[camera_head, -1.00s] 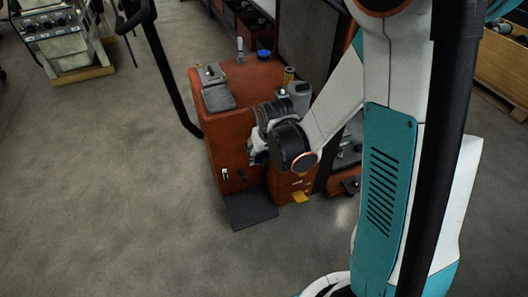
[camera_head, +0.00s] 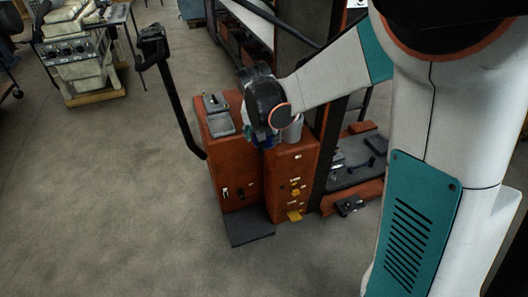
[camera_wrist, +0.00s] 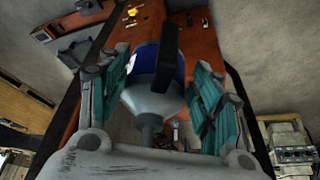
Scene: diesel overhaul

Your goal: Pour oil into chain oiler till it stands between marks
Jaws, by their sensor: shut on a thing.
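My gripper (camera_wrist: 164,78) has its teal-padded fingers on both sides of an oil can (camera_wrist: 154,101) and is shut on it. The can has a grey conical top with a narrow spout, a blue body and a dark upright strip in front of it. In the head view my gripper (camera_head: 263,139) is over the top of the orange machine (camera_head: 232,160), mostly hidden by my wrist; a little blue shows there. I cannot make out the chain oiler or its marks, nor any oil level.
A grey box (camera_head: 219,121) lies on the machine's left top. A grey jug (camera_head: 294,131) stands partly hidden beside my wrist. A black tiller arm (camera_head: 178,105) rises at the left. Dark parts lie at the right (camera_head: 352,171).

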